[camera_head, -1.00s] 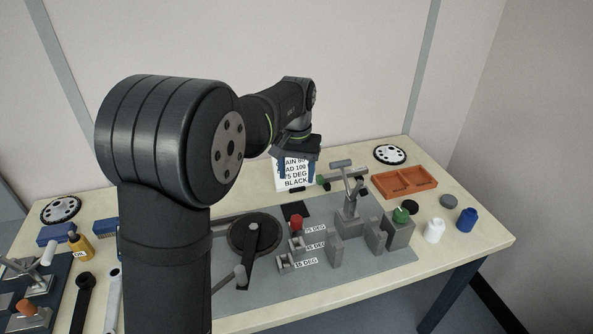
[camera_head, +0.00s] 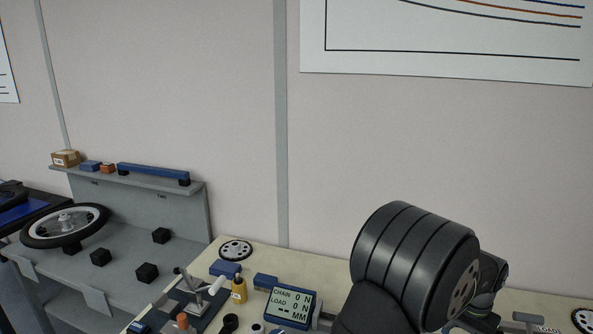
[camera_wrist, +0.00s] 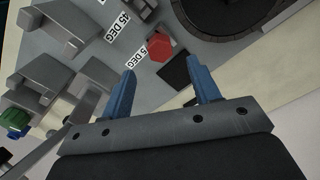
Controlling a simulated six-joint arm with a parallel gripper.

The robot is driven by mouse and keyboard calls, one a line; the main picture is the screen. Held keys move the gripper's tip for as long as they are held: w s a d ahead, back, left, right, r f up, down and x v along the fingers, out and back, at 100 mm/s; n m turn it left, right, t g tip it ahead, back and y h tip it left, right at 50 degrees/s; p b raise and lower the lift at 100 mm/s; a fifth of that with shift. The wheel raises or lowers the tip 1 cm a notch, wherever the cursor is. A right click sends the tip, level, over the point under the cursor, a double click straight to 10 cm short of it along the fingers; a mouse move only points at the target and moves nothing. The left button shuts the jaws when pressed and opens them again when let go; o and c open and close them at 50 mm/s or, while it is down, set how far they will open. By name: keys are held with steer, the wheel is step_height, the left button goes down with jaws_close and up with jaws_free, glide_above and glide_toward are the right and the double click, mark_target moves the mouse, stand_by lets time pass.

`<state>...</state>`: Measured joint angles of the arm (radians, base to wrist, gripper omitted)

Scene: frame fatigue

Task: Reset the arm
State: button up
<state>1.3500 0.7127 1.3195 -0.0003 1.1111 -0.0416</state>
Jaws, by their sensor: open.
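My gripper (camera_wrist: 158,92) shows in the wrist view with its two blue fingers apart and nothing between them. It is above the grey fixture plate (camera_wrist: 205,42). A red hexagonal knob (camera_wrist: 161,48) lies beyond the fingertips, near the labels reading DEG. In the head view my arm fills the lower right, and the gripper itself is hidden or out of frame there.
In the wrist view, grey blocks (camera_wrist: 62,25) and a green knob (camera_wrist: 15,118) stand at the left, and a dark disc (camera_wrist: 220,12) at the top.

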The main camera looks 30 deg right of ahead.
step_height(320, 180, down, 7)
steer(key=shift+r, duration=0.15)
stand_by(0.4)
step_height(320, 180, up, 18)
steer(key=f, duration=0.1)
step_height(320, 180, down, 17)
steer(key=shift+r, duration=1.55)
